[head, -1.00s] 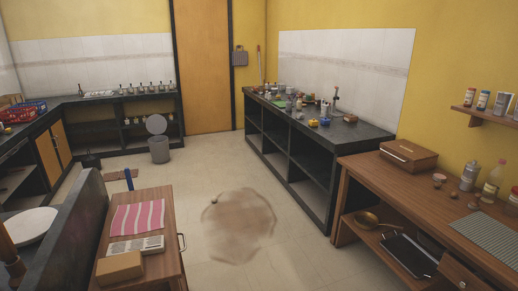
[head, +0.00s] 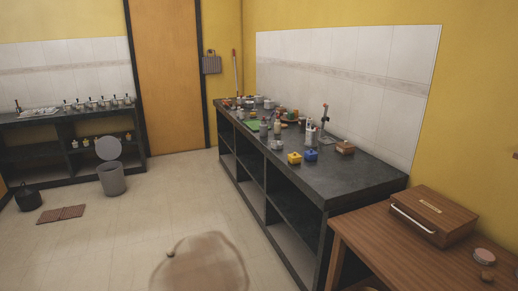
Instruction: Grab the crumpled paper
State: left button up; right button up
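A small, roundish grey-brown lump (head: 170,254) lies on the floor at the upper left edge of a brown stain (head: 202,268), near the bottom of the head view. It may be the crumpled paper, but it is too small to tell. Neither of my grippers shows in the head view.
A long black counter (head: 365,182) with bottles and small boxes runs along the right wall. A wooden table (head: 375,238) with a wooden box (head: 434,216) stands at the lower right. A grey bin (head: 112,180) and a slatted mat (head: 60,214) are at left. The middle floor is clear.

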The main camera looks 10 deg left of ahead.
aim_at(170, 251)
jog(key=i+j+u, duration=0.2)
jog(key=i+u, duration=0.6)
jog(key=i, duration=0.2)
jog(key=i+l+u, duration=0.15)
jog(key=i+u, duration=0.2)
jog(key=i, duration=0.15)
jog(key=i+l+u, duration=0.8)
jog(key=i, duration=0.15)
